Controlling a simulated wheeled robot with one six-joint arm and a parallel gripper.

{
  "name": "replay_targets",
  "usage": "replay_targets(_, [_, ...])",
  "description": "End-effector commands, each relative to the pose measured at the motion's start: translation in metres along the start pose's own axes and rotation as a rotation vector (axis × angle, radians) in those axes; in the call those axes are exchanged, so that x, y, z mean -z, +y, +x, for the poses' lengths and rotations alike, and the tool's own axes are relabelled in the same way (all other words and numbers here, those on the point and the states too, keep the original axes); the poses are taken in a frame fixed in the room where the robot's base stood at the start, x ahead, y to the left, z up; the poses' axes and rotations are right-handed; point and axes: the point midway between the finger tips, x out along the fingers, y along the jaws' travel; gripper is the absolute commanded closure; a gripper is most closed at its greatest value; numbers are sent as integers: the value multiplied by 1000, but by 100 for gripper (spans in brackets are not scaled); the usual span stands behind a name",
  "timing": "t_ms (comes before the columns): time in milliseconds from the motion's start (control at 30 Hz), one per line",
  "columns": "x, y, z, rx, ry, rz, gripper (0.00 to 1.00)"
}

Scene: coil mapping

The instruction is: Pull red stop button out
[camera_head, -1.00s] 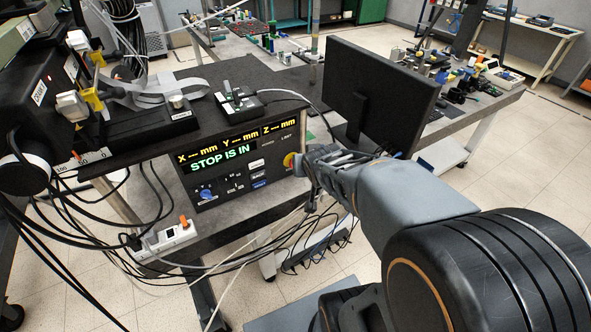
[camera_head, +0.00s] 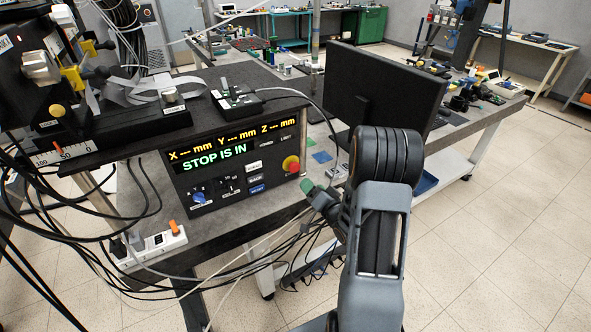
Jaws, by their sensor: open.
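The red stop button (camera_head: 293,166) sits on a yellow surround at the right end of the black control panel (camera_head: 230,195), in full view. The panel's green text reads "STOP IS IN", under yellow X, Y and Z readouts with dashes. My gripper (camera_head: 309,190) is open, just below and to the right of the button and apart from it in the picture. It is small and partly hidden by my wrist, and a green part shows at its end. I see nothing held in it.
A black monitor (camera_head: 385,90) stands behind my arm. A small black box (camera_head: 237,98) rests on top of the panel's housing. Loose cables and a power strip (camera_head: 150,245) lie at the lower left. Open floor (camera_head: 490,230) lies to the right.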

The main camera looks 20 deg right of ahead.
Motion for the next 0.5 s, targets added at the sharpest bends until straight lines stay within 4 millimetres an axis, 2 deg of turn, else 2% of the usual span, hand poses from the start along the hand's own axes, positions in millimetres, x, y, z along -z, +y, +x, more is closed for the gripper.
replay_targets(200, [1,-2,45,2,-2,-3,31])
replay_targets(500, [0,-1,92,0,-2,-2,31])
